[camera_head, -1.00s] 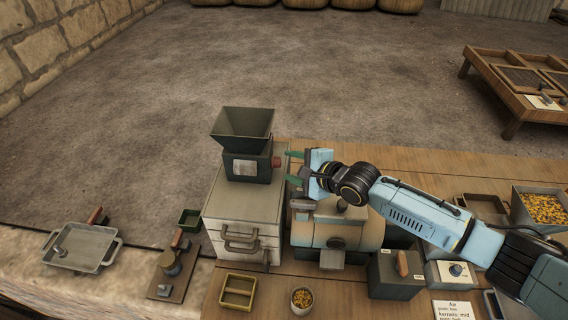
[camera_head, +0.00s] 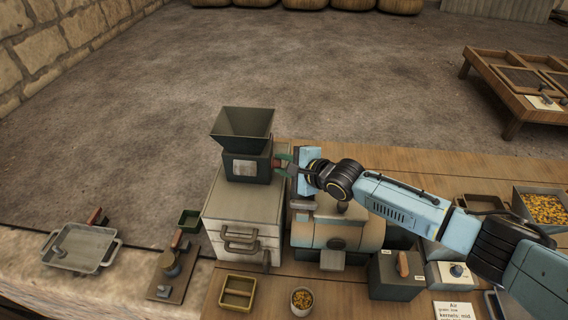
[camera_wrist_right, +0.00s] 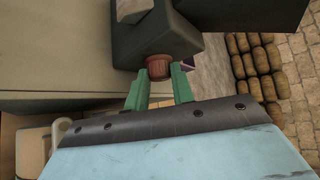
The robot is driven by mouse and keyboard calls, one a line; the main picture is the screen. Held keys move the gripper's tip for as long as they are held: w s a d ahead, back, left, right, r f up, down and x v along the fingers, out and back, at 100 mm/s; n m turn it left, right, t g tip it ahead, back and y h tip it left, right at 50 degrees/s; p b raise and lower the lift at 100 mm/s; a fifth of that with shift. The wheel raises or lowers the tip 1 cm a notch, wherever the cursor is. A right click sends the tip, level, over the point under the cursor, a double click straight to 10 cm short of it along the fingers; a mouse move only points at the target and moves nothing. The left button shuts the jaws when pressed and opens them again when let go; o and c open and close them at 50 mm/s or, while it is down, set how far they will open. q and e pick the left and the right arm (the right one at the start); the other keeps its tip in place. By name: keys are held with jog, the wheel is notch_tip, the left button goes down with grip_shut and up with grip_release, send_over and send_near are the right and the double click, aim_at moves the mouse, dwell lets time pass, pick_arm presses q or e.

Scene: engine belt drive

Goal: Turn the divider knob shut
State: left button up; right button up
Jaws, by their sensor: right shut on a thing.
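The divider is a dark green box with a hopper (camera_head: 243,124) on top, standing on a pale drawer cabinet (camera_head: 245,205). Its reddish-brown knob sticks out of the right side; in the right wrist view the knob (camera_wrist_right: 159,67) sits between the green fingertips. My right gripper (camera_head: 283,163) reaches in from the right and is shut on the knob; it also shows in the right wrist view (camera_wrist_right: 160,88). The fingers hide most of the knob in the head view. My left gripper is not in view.
A rounded metal drum machine (camera_head: 335,235) stands right of the cabinet, below my right arm. In front are a two-part tray (camera_head: 238,293) and a cup of kernels (camera_head: 302,299). A metal pan (camera_head: 80,249) lies at far left.

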jog(key=shift+s+a+f+n+t, duration=0.1)
jog(key=shift+f+n+t, duration=0.1)
jog(key=shift+n+t, duration=0.2)
jog(key=shift+c, duration=0.2)
jog(key=shift+f+n+t+b, duration=0.2)
jog(key=shift+n+t+b, duration=0.2)
jog(key=shift+t+b, duration=0.2)
jog(key=shift+r+n+t+y+b, duration=0.1)
jog(key=shift+n+t+y+b, duration=0.2)
jog(key=o, duration=1)
jog(key=shift+s, duration=0.1)
jog(key=v, duration=1.3)
jog(key=shift+r, duration=0.1)
